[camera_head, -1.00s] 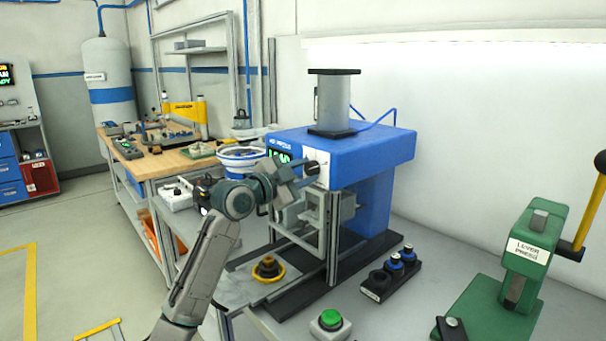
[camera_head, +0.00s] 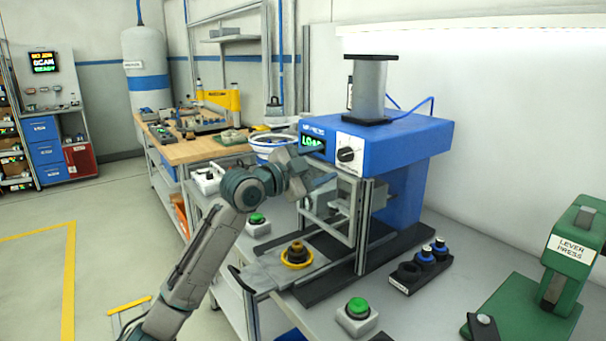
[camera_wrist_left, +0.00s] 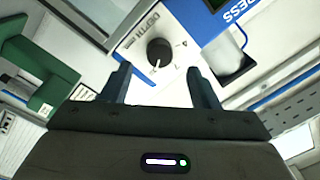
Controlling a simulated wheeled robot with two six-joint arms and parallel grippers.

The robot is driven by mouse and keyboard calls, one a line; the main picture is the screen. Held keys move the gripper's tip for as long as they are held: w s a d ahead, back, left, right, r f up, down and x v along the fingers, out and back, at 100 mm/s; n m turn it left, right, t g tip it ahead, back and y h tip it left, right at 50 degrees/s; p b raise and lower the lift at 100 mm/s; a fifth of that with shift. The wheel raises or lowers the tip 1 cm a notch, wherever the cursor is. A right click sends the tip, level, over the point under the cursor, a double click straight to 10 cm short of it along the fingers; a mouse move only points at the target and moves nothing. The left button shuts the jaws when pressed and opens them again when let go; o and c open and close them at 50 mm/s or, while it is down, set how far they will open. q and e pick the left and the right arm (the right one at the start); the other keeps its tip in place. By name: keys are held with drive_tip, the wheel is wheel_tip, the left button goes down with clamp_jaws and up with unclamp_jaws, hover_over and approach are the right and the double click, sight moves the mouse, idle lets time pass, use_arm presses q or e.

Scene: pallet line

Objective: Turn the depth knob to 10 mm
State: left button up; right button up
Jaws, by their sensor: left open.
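The depth knob (camera_head: 346,155) is a round black knob on a white panel (camera_head: 356,143) at the front of the blue press (camera_head: 410,135). In the left wrist view the knob (camera_wrist_left: 160,50) sits beside the word DEPTH, with a light pointer mark toward the bottom of that picture. Its scale values are too small to read. My left gripper (camera_head: 318,169) is open and empty, just left of and below the knob in the head view. In the wrist view its fingertips (camera_wrist_left: 158,82) are apart, short of the knob, which lies between their lines. My right gripper is out of view.
Below the press head stand a frame (camera_head: 361,225) and a yellow-ringed part (camera_head: 297,255) on a plate. Green buttons (camera_head: 358,306) and a dark holder with blue-topped pieces (camera_head: 422,262) are on the bench. A green lever press (camera_head: 560,265) stands at right.

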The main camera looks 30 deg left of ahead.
use_arm(q)
drive_tip(key=shift+b+v, duration=0.7)
drive_tip(key=shift+v, duration=2.2)
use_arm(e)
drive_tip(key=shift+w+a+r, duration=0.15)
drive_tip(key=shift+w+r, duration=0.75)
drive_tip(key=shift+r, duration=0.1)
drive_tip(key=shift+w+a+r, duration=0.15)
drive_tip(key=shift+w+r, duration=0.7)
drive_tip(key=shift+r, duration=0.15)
